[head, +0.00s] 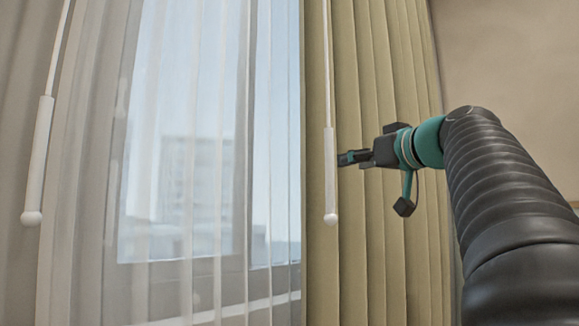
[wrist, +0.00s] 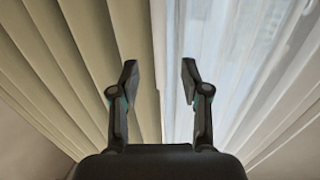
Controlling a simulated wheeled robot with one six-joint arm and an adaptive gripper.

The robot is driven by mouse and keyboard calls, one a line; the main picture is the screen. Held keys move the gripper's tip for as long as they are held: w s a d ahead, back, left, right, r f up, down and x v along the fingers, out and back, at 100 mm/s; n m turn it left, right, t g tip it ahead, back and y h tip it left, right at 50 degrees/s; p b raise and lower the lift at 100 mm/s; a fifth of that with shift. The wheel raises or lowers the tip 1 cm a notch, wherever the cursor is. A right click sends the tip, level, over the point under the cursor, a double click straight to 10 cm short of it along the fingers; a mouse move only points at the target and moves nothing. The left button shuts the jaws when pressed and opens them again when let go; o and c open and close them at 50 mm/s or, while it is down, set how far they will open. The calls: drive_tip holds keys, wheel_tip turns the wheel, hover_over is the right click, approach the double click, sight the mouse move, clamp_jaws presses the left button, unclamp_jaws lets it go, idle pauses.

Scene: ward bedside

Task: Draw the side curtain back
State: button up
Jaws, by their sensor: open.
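The olive-beige side curtain (head: 370,245) hangs in vertical folds at the right of the window in the head view. It fills the left of the wrist view (wrist: 75,70). A white wand (head: 330,180) with a ball end hangs on a thin cord in front of its left edge. My gripper (head: 346,158) is just right of this wand, pointing left, apart from it in the picture; the depth between them is unclear. In the wrist view my gripper (wrist: 158,82) is open and empty, facing the border of the two curtains. I cannot clearly make out the wand there.
A sheer white curtain (head: 180,180) covers the window left of the side curtain. A second white wand (head: 38,155) hangs at the far left. A plain beige wall (head: 510,60) is at the right. The space around my gripper looks free apart from the near wand and the curtain.

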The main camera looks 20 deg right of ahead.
sight(333, 166)
drive_tip(key=w, duration=0.3)
drive_tip(key=w+a+p, duration=0.1)
drive_tip(key=w, duration=0.5)
drive_tip(key=shift+w+a+p, duration=0.15)
drive_tip(key=shift+a+p, duration=0.1)
drive_tip(key=shift+p, duration=0.15)
clamp_jaws()
